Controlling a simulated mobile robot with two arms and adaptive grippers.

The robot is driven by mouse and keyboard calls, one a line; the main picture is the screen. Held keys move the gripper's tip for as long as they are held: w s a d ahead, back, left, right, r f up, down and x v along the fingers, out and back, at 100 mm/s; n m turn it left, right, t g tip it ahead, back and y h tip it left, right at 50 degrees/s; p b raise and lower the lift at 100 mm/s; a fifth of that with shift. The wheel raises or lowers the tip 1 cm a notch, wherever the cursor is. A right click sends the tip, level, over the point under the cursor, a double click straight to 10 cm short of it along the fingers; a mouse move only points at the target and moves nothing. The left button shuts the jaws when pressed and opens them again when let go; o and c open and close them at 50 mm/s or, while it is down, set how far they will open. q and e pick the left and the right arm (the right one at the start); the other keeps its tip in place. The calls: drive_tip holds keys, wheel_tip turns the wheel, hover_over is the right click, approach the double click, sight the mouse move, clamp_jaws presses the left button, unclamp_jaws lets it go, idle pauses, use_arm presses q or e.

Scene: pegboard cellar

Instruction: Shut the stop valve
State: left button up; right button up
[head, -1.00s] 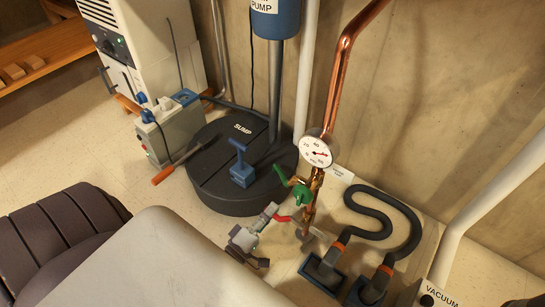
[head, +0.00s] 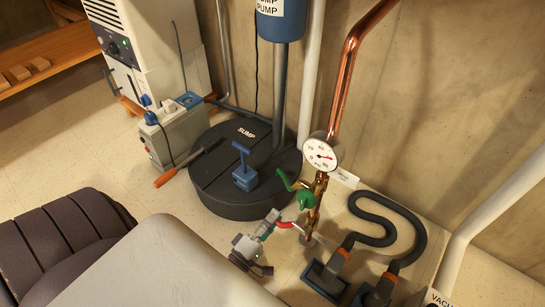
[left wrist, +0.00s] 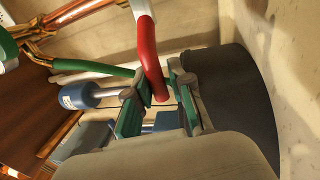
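A copper pipe (head: 345,90) comes down the wall and carries a round white gauge (head: 320,155). Below the gauge are brass fittings with a green lever (head: 289,184) and a lower red-handled lever (head: 286,225). My left gripper (head: 273,217) is at the free end of the red handle. In the left wrist view the red handle (left wrist: 148,55) reaches between the fingers of my left gripper (left wrist: 159,103), which stand apart, nearer the left finger. Whether it touches a finger I cannot tell. The green lever (left wrist: 97,69) shows left of it. My right gripper is not in view.
A black sump cover (head: 225,200) with a blue T-handle (head: 243,170) lies behind my left gripper. A grey toolbox-like unit (head: 170,135) stands further left. A black vacuum hose (head: 408,235) lies right of the pipe. A white pipe (head: 490,205) slopes at the right.

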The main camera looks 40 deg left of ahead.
use_arm(q)
drive_tip(key=shift+o, duration=1.2)
drive_tip(key=shift+r, duration=0.15)
wheel_tip(320, 180, up, 10)
drive_tip(key=shift+f, duration=0.1)
drive_tip(key=shift+c, duration=0.3)
